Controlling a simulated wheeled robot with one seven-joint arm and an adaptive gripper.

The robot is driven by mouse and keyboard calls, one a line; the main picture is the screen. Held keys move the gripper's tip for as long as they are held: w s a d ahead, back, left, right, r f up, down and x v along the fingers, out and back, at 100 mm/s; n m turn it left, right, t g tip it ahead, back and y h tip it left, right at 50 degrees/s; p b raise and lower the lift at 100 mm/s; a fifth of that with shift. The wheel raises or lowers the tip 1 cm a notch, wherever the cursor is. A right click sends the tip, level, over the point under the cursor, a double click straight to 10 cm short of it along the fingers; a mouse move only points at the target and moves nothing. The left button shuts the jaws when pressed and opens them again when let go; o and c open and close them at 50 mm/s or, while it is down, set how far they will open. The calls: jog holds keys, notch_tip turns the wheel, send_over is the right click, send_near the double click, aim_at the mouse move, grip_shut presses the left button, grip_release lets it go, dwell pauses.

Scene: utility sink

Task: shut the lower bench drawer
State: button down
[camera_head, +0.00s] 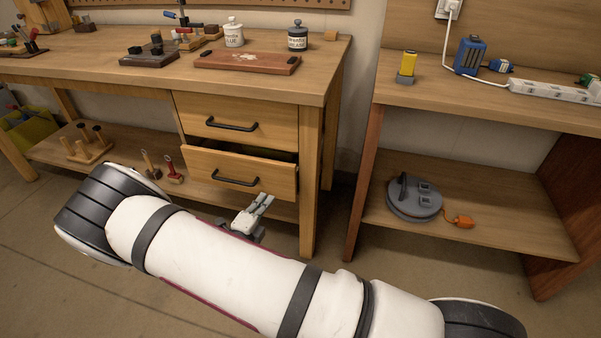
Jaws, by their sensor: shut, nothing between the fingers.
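The lower bench drawer (272,178) stands pulled out of the wooden bench, with a dark gap showing above its front. My gripper (264,203) is just below and in front of the lower drawer's right part, fingers together and empty. I cannot tell whether the fingertips touch the drawer front. My white arm crosses the lower part of the view.
The bench leg (308,215) stands close to the right of the drawer. A low bench shelf (112,150) holds wooden pegs and tools. At right, a second bench (460,95) has a grey cable reel (413,200) on its lower shelf. Floor is free between the benches.

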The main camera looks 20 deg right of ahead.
jog(key=a+n+t, duration=0.1)
jog(key=t, duration=0.1)
jog(key=b, duration=0.4)
send_near(280, 165)
jog(key=shift+y, duration=0.4)
jog(key=x, duration=0.6)
jog(key=shift+s+d+r, duration=0.1)
jog(key=shift+s+r, duration=0.05)
jog(key=shift+w+d+r, duration=0.1)
jog(key=shift+w+d, duration=0.2)
jog(key=shift+w, duration=0.15)
jog(key=x, duration=0.4)
jog(key=shift+w+d, duration=0.15)
jog(key=shift+d, duration=0.1)
jog(key=shift+w+d, duration=0.1)
jog(key=shift+w, duration=0.2)
jog(key=shift+r, duration=0.1)
